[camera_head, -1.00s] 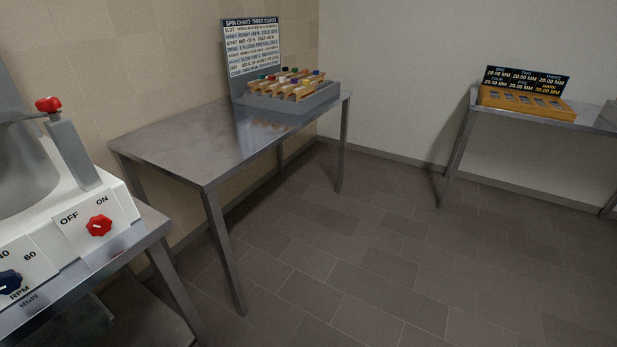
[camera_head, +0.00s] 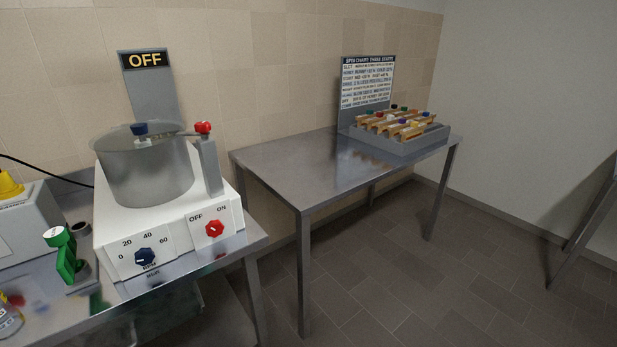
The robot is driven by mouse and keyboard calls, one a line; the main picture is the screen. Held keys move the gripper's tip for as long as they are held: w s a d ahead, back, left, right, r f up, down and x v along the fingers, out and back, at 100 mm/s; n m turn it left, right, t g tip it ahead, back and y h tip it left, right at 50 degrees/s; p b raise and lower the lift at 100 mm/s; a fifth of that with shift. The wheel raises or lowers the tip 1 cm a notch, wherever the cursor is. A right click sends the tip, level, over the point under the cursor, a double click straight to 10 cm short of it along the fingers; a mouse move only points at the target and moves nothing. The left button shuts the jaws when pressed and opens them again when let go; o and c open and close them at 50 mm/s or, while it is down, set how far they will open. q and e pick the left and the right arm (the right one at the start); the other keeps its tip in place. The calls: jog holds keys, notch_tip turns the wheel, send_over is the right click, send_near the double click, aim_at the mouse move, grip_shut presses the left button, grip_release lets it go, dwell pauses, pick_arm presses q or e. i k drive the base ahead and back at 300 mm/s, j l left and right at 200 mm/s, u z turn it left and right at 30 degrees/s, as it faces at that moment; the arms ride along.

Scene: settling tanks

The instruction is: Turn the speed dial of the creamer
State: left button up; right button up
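The creamer (camera_head: 105,232) is a white box with a grey metal drum (camera_head: 148,175) on top, standing on a metal table at the left. A red switch knob (camera_head: 214,228) sits to the right of the dial, below OFF and ON. A sign (camera_head: 146,60) behind the drum reads OFF. Neither of my grippers is in view.
A green stand (camera_head: 67,255) and a grey box with a yellow top (camera_head: 24,222) are left of the creamer. A second metal table (camera_head: 290,175) bears a rack of coloured-top pieces (camera_head: 400,140) and a chart.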

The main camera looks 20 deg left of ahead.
aim_at(144, 256)
jog(key=u, duration=1.9)
